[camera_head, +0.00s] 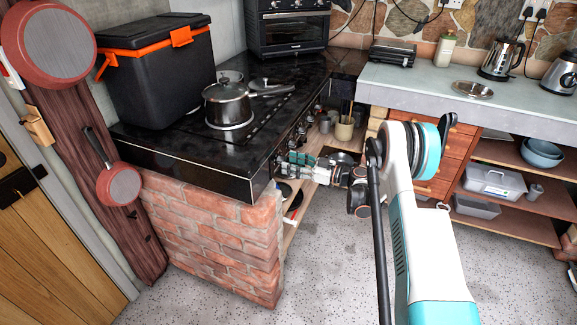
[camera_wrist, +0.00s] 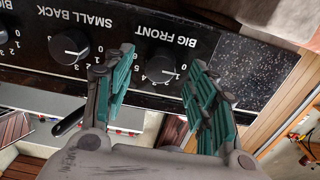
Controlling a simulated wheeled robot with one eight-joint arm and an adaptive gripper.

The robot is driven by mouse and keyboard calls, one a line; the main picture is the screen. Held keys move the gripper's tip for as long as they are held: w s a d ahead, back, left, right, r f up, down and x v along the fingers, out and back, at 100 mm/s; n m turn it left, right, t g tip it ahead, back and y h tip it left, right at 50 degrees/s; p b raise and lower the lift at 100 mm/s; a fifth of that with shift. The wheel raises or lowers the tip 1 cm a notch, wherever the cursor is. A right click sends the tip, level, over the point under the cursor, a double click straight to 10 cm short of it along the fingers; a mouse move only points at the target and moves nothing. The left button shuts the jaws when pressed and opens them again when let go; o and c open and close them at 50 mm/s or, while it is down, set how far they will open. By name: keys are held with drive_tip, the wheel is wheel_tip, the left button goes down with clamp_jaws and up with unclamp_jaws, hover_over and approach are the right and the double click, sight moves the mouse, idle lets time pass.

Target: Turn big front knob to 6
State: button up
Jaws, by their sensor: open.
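The big front knob (camera_wrist: 161,67) is a round black knob on the black control panel, under the white label "BIG FRONT", which reads upside down in the wrist view. Small white numbers ring it; a light mark shows on its right side, but I cannot tell the exact setting. My gripper (camera_wrist: 162,58) is open, with one teal-padded finger on each side of the knob and gaps showing beside it. In the head view my gripper (camera_head: 302,160) is at the stove's front side, near the close end of the knob row; this knob is hidden there.
The small back knob (camera_wrist: 70,47) is left of my left finger in the wrist view. A pot (camera_head: 228,104) stands on the black stove top (camera_head: 175,148), beside a black box (camera_head: 158,66) with orange clasps. Shelves with containers lie under the panel. The floor (camera_head: 330,270) is clear.

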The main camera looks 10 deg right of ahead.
drive_tip(key=shift+x, duration=0.9)
drive_tip(key=c, duration=1.1)
